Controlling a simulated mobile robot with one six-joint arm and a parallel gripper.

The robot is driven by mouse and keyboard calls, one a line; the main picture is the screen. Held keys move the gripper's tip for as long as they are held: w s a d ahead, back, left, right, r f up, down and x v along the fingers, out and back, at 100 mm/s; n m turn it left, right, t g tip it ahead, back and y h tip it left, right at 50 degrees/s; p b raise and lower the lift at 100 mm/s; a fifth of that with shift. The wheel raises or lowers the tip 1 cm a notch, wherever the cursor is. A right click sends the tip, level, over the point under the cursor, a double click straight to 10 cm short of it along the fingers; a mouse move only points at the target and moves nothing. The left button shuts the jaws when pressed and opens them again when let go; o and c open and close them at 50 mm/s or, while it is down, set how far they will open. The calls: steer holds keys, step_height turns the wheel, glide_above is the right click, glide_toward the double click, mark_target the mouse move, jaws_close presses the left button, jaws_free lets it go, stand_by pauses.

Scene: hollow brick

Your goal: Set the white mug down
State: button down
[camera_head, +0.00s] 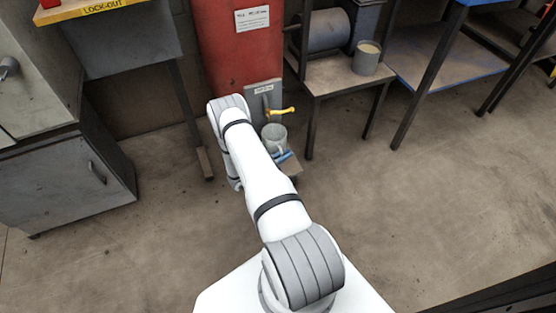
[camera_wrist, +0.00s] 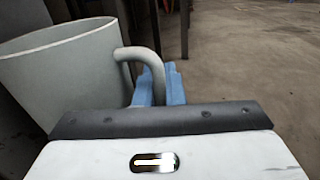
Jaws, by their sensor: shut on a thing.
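The white mug (camera_head: 274,132) looks pale grey-green and is upright in the head view, in front of the red cabinet and beyond my forearm. In the wrist view the mug (camera_wrist: 65,80) fills the left side, with its handle (camera_wrist: 128,54) curving to the right. My gripper (camera_wrist: 159,85) has blue fingers that are shut on the handle. In the head view my gripper (camera_head: 284,156) shows only partly, beside the arm. The mug's base is hidden, so I cannot tell whether it touches anything below.
A yellow-handled lever (camera_head: 281,111) on a grey panel (camera_head: 262,97) sits just behind the mug. A small brownish surface (camera_head: 291,167) shows below it. A bench (camera_head: 335,76) with a grey container (camera_head: 366,59) stands to the right. The concrete floor (camera_head: 400,200) is clear.

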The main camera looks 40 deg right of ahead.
steer(key=f+b, duration=0.1)
steer(key=f, duration=0.1)
steer(key=f+b, duration=0.1)
steer(key=f, duration=0.1)
steer(key=f+b, duration=0.1)
steer(key=f, duration=0.1)
steer(key=shift+a+f, duration=0.2)
steer(key=shift+a, duration=0.1)
steer(key=shift+w, duration=0.3)
steer(key=shift+f, duration=0.2)
steer(key=c, duration=1.5)
jaws_free()
steer(key=shift+r, duration=0.1)
